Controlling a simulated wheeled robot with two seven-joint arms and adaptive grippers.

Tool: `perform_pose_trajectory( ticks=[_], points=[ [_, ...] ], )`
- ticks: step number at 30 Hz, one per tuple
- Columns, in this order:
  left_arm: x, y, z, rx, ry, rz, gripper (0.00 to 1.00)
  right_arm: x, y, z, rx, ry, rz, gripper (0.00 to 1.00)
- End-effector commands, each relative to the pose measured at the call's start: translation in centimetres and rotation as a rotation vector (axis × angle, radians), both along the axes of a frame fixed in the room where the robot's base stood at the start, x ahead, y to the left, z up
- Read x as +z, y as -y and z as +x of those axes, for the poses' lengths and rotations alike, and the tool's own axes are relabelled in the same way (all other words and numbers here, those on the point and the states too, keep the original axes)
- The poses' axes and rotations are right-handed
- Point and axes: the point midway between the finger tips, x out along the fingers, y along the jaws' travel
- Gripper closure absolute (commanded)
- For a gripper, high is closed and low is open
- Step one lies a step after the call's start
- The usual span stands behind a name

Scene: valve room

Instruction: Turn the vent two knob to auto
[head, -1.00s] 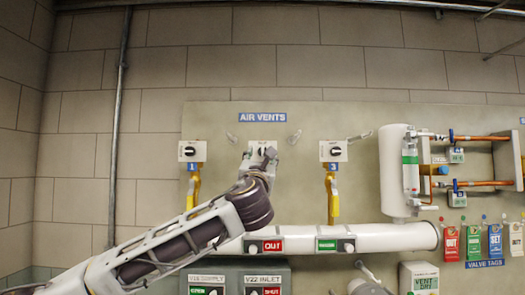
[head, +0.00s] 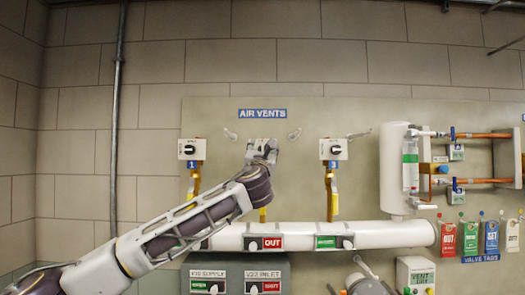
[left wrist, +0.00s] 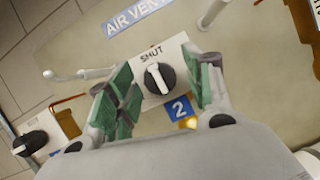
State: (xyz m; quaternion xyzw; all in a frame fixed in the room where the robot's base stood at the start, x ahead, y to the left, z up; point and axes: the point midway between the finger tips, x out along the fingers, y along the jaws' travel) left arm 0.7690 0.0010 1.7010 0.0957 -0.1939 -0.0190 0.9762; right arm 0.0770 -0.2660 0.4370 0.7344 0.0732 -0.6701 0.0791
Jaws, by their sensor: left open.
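The vent two knob (left wrist: 158,78) is black with a white pointer bar, on a white plate in the left wrist view. The pointer lies roughly in line with the "SHUT" word above it. A blue "2" tag (left wrist: 179,108) sits below. No "auto" word is readable; the plate's sides are partly hidden by the fingers. My left gripper (left wrist: 167,72) is open, with its green-padded fingers to either side of the knob in the picture. I cannot tell whether they reach around it or stop in front. In the head view the gripper (head: 262,152) covers most of the vent two plate.
Vent one knob (head: 188,149) and vent three knob (head: 334,149) flank it, above yellow-handled pipes. A white pipe (head: 385,235) runs below. A white cylinder (head: 396,170) stands to the right.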

Motion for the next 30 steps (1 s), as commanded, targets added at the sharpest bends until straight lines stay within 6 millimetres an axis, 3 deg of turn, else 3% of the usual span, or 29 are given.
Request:
perform_pose_trajectory(
  ticks=[9, 20, 30],
  points=[
    [0.0, 0.0, 0.08, 0.0, 0.0, 0.0, 0.49, -0.01, -0.01, 0.0, 0.0, 0.0, 0.0, 1.0],
    [0.0, -0.01, 0.07, 0.0, 0.0, 0.0, 0.94, -0.01, -0.27, -0.01, -0.001, -0.001, 0.003, 1.0],
    [-0.08, 0.02, 0.06, 0.0, 0.0, -0.036, 0.94, -0.29, -0.45, -0.01, -0.002, 0.0, 0.005, 1.0]
  ],
)
